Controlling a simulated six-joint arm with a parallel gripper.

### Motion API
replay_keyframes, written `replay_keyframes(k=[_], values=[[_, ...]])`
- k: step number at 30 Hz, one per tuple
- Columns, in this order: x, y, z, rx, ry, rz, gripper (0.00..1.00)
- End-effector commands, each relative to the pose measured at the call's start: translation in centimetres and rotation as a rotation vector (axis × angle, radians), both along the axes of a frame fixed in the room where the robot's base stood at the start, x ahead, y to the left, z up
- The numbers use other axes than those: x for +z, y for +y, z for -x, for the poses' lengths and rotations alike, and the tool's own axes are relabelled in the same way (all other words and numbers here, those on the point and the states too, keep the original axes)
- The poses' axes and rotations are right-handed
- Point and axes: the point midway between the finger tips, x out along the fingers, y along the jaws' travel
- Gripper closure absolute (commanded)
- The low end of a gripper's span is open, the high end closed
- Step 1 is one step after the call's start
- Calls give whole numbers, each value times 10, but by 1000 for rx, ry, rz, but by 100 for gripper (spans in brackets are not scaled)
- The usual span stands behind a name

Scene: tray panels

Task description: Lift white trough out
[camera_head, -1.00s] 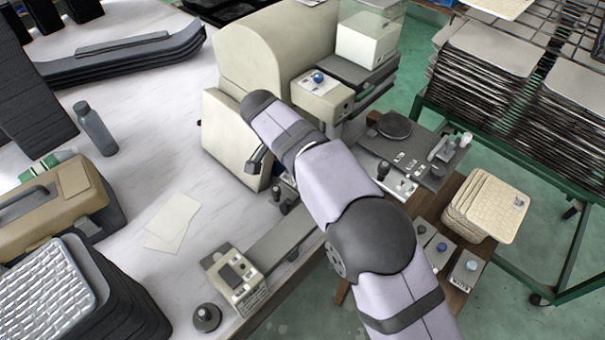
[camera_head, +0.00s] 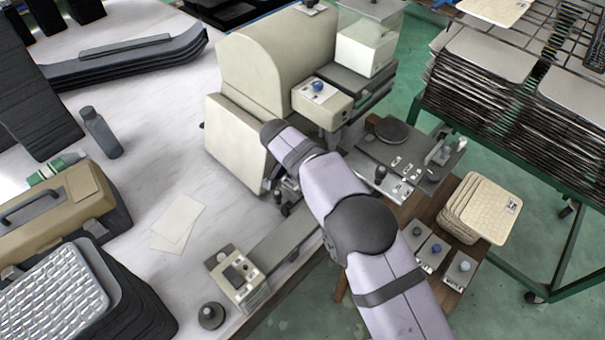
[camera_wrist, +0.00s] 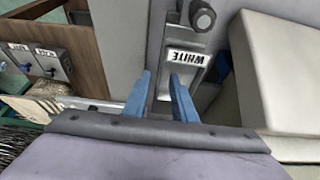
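A light grey piece with a label reading WHITE (camera_wrist: 187,58), upside down in the wrist view, lies just beyond my fingertips. A dark round knob (camera_wrist: 203,19) stands past the label. I cannot make out the trough's full shape. My gripper (camera_wrist: 161,76) has two blue fingers, open with a gap between them, pointing at the label piece. Part of a pale surface shows between them; I cannot tell whether they touch it. In the head view my arm hides the gripper and most of that spot beside the cream machine (camera_head: 275,60).
A cream block (camera_wrist: 285,70) stands close on the right of my gripper in the wrist view. A brown wooden panel (camera_wrist: 62,48) with labelled switches is at left. In the head view, a small control box (camera_head: 238,272) sits near the table's front edge.

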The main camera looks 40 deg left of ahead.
Motion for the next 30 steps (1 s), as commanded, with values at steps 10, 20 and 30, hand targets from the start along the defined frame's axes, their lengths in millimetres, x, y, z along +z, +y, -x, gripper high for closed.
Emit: replay_keyframes(k=[10,20,30], values=[[-4,0,-2,-1,0,-1,83],[-3,1,-2,0,-1,-3,100],[14,2,-2,0,-3,-8,100]])
